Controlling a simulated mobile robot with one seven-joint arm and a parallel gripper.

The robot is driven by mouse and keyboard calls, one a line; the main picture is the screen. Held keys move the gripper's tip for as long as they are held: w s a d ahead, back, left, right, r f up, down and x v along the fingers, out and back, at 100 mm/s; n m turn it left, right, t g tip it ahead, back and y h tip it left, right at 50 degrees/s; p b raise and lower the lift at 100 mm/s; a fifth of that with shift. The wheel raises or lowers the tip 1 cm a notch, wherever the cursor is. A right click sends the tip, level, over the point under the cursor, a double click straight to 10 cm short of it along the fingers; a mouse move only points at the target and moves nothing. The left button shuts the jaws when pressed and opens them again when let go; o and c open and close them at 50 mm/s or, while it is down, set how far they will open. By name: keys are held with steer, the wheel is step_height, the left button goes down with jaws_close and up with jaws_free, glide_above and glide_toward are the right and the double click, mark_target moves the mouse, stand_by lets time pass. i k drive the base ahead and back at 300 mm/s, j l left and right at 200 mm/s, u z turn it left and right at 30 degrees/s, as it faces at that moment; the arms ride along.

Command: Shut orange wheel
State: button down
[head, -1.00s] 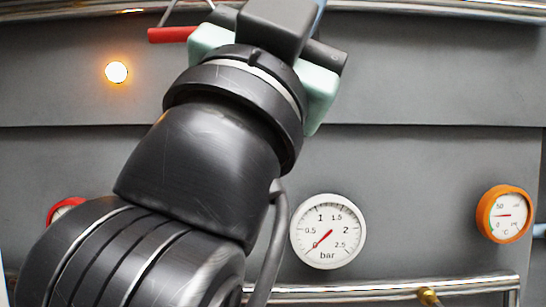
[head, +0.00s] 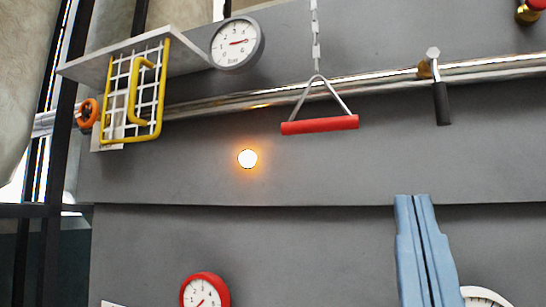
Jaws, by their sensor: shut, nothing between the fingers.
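The orange wheel (head: 88,114) is small and sits at the far left on the chrome pipe, just left of a yellow-framed wire guard (head: 157,103). The guard's edge is close to it and may cover part of it. My gripper (head: 414,198) shows at the lower right as two pale blue fingers pointing up, side by side and shut with nothing held. It is far to the right of the wheel and lower in the picture. The rest of my arm is out of view.
A grey shelf (head: 135,50) juts out above the guard. A red-handled pull (head: 320,124) hangs on a chain, and a black-handled lever (head: 441,100) sits on the pipe (head: 290,92). A lit lamp (head: 247,158) and a red gauge (head: 204,292) are on the grey panel.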

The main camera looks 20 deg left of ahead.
mark_target(91, 114)
steer(key=u, duration=1.3)
